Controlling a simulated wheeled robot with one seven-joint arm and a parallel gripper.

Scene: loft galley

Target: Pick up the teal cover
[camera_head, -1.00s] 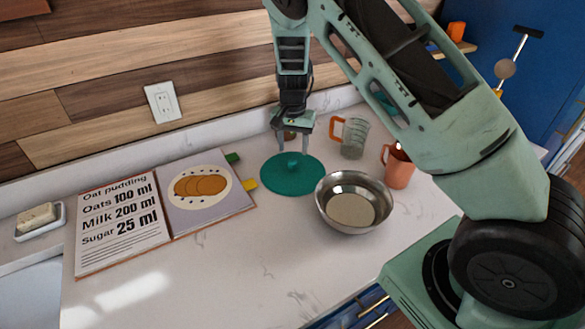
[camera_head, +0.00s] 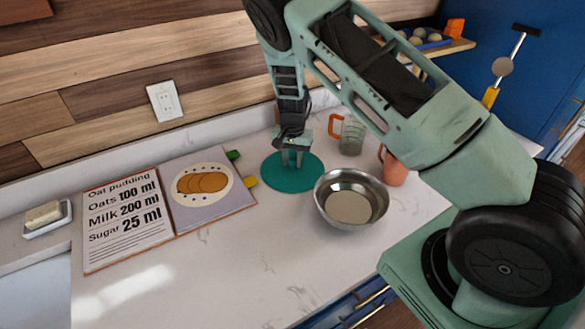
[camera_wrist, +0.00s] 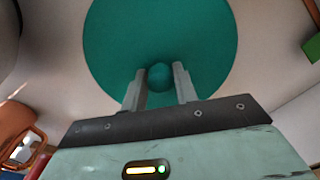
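The teal cover (camera_head: 270,175) is a flat round disc with a small round knob, lying on the pale counter between the recipe book and the steel bowl. In the wrist view the cover (camera_wrist: 205,40) fills the upper middle, and its knob (camera_wrist: 160,75) shows between my fingers. My gripper (camera_head: 292,162) is down at the centre of the cover. In the wrist view my gripper (camera_wrist: 160,80) has its two fingertips close against either side of the knob. The cover appears to rest flat on the counter.
A steel bowl (camera_head: 376,205) stands close to the cover's right. A measuring jug (camera_head: 352,136) and an orange mug (camera_head: 394,170) stand behind it. The open recipe book (camera_head: 205,218) lies to the left, with a soap dish (camera_head: 62,222) beyond. The front counter is clear.

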